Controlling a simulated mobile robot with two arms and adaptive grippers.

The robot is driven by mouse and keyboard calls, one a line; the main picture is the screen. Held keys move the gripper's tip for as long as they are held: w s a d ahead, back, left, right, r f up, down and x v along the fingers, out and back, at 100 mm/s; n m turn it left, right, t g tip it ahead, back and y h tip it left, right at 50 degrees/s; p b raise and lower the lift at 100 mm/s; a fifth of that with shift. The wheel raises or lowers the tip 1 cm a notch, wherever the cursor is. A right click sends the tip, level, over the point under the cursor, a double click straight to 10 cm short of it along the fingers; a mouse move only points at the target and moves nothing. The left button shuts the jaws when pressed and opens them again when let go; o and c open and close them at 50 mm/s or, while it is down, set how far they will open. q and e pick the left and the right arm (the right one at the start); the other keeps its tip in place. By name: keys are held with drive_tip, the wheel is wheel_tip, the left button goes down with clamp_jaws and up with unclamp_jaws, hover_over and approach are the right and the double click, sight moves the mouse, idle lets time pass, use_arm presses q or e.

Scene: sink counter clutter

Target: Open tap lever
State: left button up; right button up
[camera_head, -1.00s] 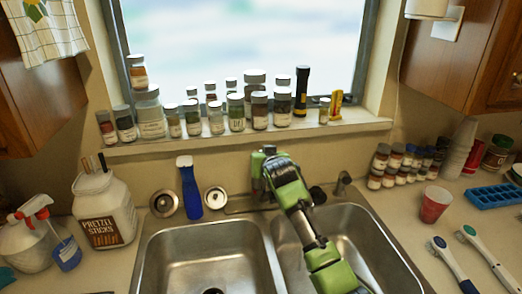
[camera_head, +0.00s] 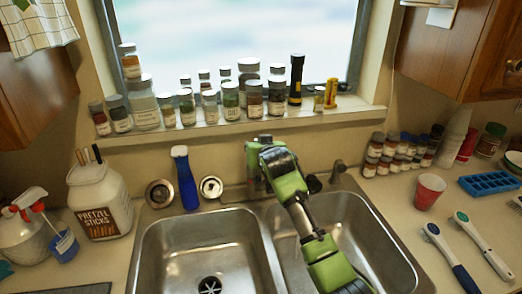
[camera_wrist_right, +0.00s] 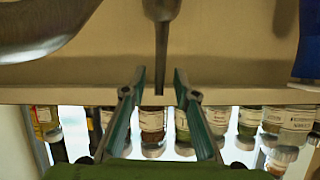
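The tap's grey metal piece (camera_wrist_right: 162,45) shows at the top middle of the right wrist view, tapering to a narrow tip. I cannot tell for sure whether this piece is the lever or another part of the tap. My right gripper (camera_wrist_right: 160,92) is open, with one finger on each side of the tip. Gaps show on both sides, so neither finger visibly touches it. In the head view my right arm reaches over the right basin to the tap area behind the sink, and the hand hides most of the tap.
Several jars (camera_head: 231,105) and a flashlight (camera_head: 296,80) line the window sill just behind the hand. A blue-handled brush (camera_head: 186,180) stands left of the tap. A dark sprayer (camera_head: 338,172) stands to its right. The left basin (camera_head: 205,250) is clear.

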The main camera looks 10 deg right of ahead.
drive_tip(key=v, duration=1)
drive_tip(key=shift+s, duration=0.2)
